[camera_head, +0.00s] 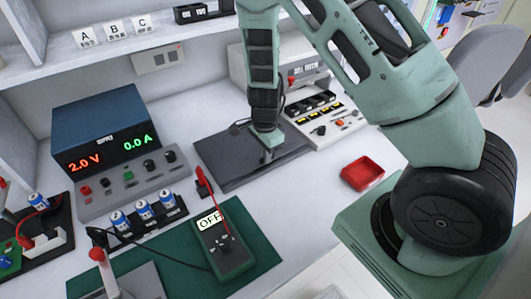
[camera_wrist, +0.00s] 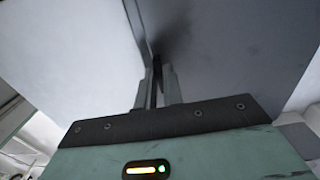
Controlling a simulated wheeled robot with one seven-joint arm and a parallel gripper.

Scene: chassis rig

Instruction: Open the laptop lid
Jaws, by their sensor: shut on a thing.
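The laptop (camera_head: 225,168) is a dark grey flat slab on the white bench, and its lid looks down or nearly down. My gripper (camera_head: 267,156) points down at the middle right of the slab, and its fingertips are partly hidden by my own arm. In the wrist view the fingers (camera_wrist: 157,85) are close together, with a thin dark strip between them and grey surfaces on both sides. The gripper is shut on what appears to be the laptop lid's edge. I cannot tell whether the lid is slightly raised.
A power supply (camera_head: 105,130) stands left of the laptop. A multimeter (camera_head: 222,245) lies on a green mat (camera_head: 262,247) in front. A red tray (camera_head: 362,173) and a cell tester (camera_head: 322,122) are to the right. A shelf (camera_head: 90,58) runs behind.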

